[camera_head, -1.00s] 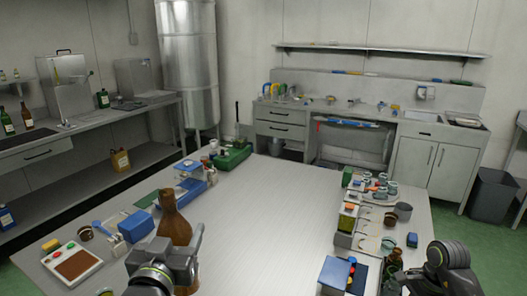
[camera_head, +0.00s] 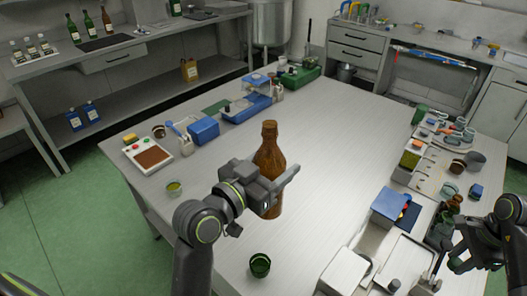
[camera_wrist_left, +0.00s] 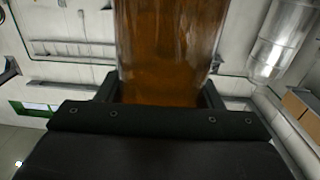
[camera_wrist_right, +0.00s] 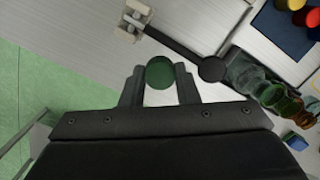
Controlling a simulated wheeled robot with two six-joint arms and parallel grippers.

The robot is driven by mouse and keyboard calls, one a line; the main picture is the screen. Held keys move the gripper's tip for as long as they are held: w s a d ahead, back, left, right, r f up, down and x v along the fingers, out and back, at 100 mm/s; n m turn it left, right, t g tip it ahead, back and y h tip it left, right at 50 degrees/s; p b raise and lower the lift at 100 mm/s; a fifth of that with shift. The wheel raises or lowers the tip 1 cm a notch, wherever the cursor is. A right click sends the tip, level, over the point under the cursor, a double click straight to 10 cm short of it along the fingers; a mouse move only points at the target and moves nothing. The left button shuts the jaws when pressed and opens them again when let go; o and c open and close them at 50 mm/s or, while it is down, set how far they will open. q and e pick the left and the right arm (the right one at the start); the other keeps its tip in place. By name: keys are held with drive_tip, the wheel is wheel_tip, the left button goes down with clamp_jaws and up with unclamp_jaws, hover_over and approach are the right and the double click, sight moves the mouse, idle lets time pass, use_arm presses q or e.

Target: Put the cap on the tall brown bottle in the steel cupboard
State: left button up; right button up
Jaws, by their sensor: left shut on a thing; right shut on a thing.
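The tall brown bottle (camera_head: 271,160) is upright in my left gripper (camera_head: 275,190), which is shut around its body; the table shows behind it. In the left wrist view, the amber glass (camera_wrist_left: 168,50) fills the space between the fingers. I cannot tell whether the bottle's base touches the table. My right gripper (camera_wrist_right: 160,85) is shut on a small round dark green cap (camera_wrist_right: 160,72), near the table's right front in the head view. The cap is apart from the bottle. A grey cupboard with doors (camera_head: 507,108) stands at the back right, its doors shut.
A green cup (camera_head: 260,266) stands on the table in front of the bottle. Trays, dark bottles and a blue box (camera_head: 389,206) crowd the right side. The table's middle is clear.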

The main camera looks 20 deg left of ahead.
use_arm(q)
drive_tip(key=s+d+f+m+g+h, duration=0.3)
drive_tip(key=d+f+m+g+h, duration=0.3)
drive_tip(key=d, duration=0.5)
drive_tip(key=m+g+h, duration=0.1)
drive_tip(key=g+h, duration=0.1)
drive_tip(key=shift+s+d+m+h, duration=0.15)
drive_tip(key=shift+s+m+h, duration=0.15)
drive_tip(key=shift+s+m, duration=0.1)
drive_tip(key=shift+f, duration=0.1)
